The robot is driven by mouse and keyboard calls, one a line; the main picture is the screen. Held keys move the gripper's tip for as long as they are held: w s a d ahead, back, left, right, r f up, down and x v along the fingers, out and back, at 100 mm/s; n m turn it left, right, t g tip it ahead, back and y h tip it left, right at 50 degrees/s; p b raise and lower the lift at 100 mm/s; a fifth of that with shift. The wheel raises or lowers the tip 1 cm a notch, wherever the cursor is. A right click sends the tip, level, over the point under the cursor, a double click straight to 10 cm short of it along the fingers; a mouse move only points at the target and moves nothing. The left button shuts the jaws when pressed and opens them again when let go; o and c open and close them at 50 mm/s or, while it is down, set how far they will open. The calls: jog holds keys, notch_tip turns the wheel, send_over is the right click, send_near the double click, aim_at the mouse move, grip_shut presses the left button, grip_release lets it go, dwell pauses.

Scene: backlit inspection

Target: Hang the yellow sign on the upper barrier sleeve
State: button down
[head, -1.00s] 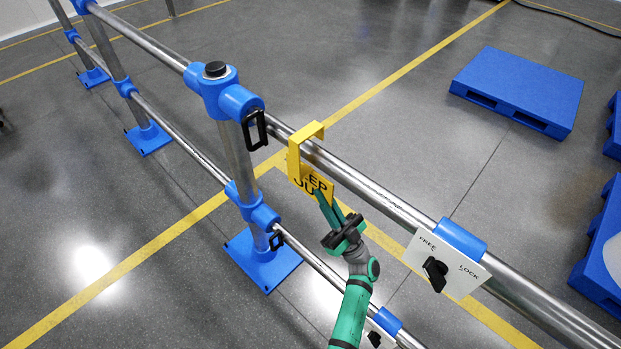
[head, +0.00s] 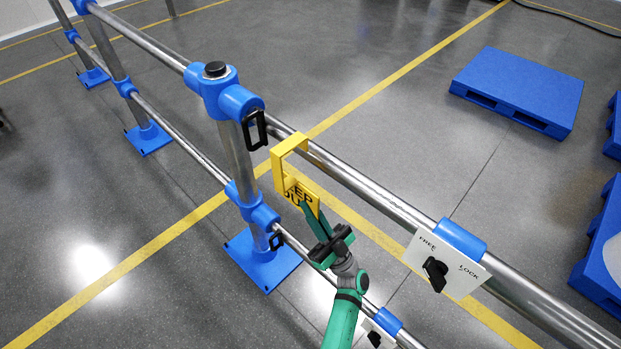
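The yellow sign (head: 278,172) has a squared hook at its top and a plate with dark letters, partly readable as "EP" and "U". My gripper (head: 309,212) is shut on the plate's lower part, its fingers covering some lettering. The hook's far end overlaps the upper rail (head: 365,195) in the head view; I cannot tell whether they touch. The blue upper sleeve (head: 461,238) sits on this rail, right of the sign and well apart from it. A white plate (head: 452,283) marked FREE and LOCK, with a black knob (head: 435,271), is at the sleeve.
A blue-jointed post (head: 238,150) with a black loop handle (head: 254,130) stands just left of the sign. A lower rail (head: 325,270) carries another blue sleeve (head: 388,320) near my arm. A blue pallet (head: 518,85) lies beyond the barrier on open floor.

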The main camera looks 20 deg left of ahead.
jog(key=shift+s+a, duration=0.3)
jog(key=shift+s, duration=0.5)
jog(key=shift+s+a, duration=0.3)
jog(key=shift+s, duration=0.45)
